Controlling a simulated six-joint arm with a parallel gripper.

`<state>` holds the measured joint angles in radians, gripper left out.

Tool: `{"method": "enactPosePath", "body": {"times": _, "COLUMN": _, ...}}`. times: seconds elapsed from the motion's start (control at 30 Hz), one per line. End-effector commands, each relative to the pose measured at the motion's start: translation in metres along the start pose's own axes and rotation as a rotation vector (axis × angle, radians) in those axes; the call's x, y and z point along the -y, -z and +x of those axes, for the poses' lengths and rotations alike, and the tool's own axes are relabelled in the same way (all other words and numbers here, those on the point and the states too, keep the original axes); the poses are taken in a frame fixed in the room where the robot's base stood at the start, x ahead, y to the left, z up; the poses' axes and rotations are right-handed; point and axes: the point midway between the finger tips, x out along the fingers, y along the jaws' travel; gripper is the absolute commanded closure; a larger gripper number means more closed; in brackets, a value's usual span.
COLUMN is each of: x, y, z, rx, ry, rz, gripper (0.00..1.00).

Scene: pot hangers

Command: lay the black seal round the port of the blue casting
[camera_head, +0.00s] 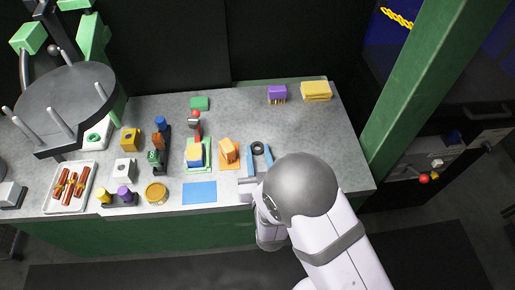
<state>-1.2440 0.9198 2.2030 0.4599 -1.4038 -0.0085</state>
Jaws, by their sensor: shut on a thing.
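My gripper (259,149) has two blue fingers and is right of the middle of the worktop. The black seal (258,148), a small dark ring, is between the fingertips, and the gripper is shut on it. How high it is above the worktop is hard to tell. A blue block (195,157) sits with yellow and white parts on a green base, left of my gripper. I cannot tell whether it is the blue casting, and no port can be made out on it. My arm hides part of the worktop's front right.
An orange piece (228,150) stands between the blue block and my gripper. A flat blue sheet (199,192) lies at the front. Yellow (130,140) and white (124,168) blocks with dark holes stand to the left. The worktop (325,135) is clear at the right.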

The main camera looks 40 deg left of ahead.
Motion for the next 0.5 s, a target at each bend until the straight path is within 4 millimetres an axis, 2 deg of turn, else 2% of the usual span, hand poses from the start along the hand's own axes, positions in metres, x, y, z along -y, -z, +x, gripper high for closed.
{"method": "enactPosePath", "body": {"times": 0.27, "x": 0.0, "y": 0.004, "z": -0.001, "rx": -0.001, "ry": 0.0, "rz": 0.0, "gripper": 0.94}}
{"method": "enactPosePath", "body": {"times": 0.5, "x": 0.0, "y": 0.021, "z": -0.003, "rx": -0.003, "ry": 0.0, "rz": 0.002, "gripper": 0.94}}
